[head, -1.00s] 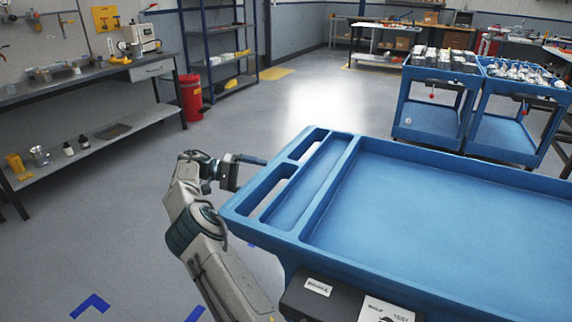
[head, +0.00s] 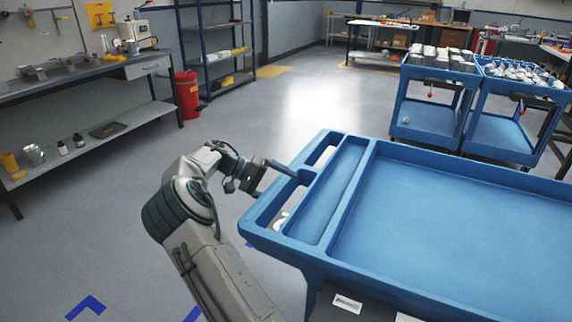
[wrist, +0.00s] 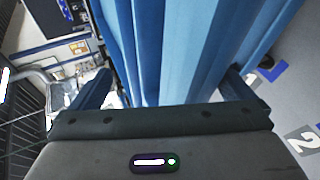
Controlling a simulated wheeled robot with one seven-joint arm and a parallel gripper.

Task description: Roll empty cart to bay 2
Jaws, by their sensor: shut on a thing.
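The empty blue cart (head: 450,215) fills the right foreground of the head view. Its large tray is bare, and slotted handle openings run along its left end. My gripper (head: 283,172) is at that left end, at the bar between the handle slots. In the wrist view my gripper (wrist: 170,95) has one finger on each side of the blue cart end (wrist: 180,50), shut on it. The exact contact is hidden. A white number 2 on a grey floor marker (wrist: 303,139) shows at the right of the wrist view.
Two loaded blue carts (head: 430,100) (head: 512,115) stand at the back right. A workbench (head: 85,75) and a red bin (head: 187,95) line the left, with a shelf rack (head: 215,50) behind. Blue floor tape (head: 86,307) lies at the lower left. The middle floor is clear.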

